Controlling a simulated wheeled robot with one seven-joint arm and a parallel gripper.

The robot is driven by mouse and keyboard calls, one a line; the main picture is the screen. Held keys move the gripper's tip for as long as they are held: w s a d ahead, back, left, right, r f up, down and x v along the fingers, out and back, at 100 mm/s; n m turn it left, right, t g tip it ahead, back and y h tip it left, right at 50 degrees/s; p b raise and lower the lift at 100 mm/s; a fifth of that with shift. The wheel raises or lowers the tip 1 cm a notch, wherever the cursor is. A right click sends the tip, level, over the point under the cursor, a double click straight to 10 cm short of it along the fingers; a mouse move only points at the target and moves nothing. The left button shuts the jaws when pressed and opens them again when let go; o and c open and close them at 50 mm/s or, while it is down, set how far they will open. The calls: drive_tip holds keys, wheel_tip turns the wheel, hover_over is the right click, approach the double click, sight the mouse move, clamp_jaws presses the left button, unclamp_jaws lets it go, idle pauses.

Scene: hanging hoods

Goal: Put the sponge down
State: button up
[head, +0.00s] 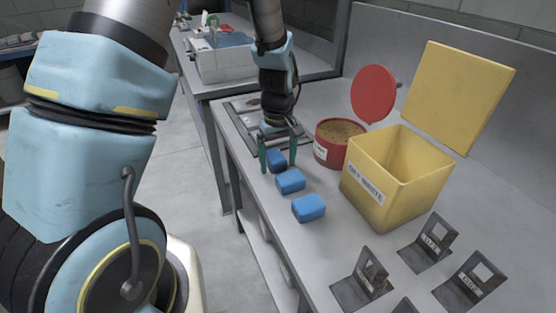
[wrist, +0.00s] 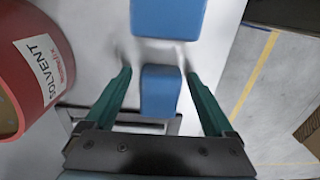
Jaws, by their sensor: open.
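Three blue sponges lie in a row on the grey bench. The farthest sponge (head: 277,160) is between the fingers of my gripper (head: 278,165); the middle sponge (head: 290,182) and the nearest sponge (head: 309,208) lie clear of it. In the wrist view my gripper (wrist: 157,72) is open, with a gap on each side of the sponge between its fingers (wrist: 160,92). A second sponge (wrist: 168,18) shows just past the fingertips. The gripper points down at the bench, and I cannot tell exactly how high the fingertips are above it.
A red solvent can (head: 335,148) with its round lid raised stands right of my gripper; it also shows in the wrist view (wrist: 38,68). A yellow waste bin (head: 385,193) stands open beside it. Grey metal brackets (head: 362,283) stand at the near end. A metal tray (head: 243,112) lies behind.

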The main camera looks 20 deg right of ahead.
sight(278, 159)
wheel_tip(278, 159, up, 12)
drive_tip(key=b, duration=0.2)
drive_tip(key=s+a+f+m+t, duration=0.1)
drive_tip(key=s+a+m, duration=0.1)
drive_tip(key=a, duration=2.4)
drive_tip(key=shift+s+a+t, duration=0.2)
drive_tip(key=shift+s+t, duration=0.1)
drive_tip(key=shift+s, duration=0.1)
drive_tip(key=shift+o, duration=0.3)
drive_tip(key=shift+f, duration=0.1)
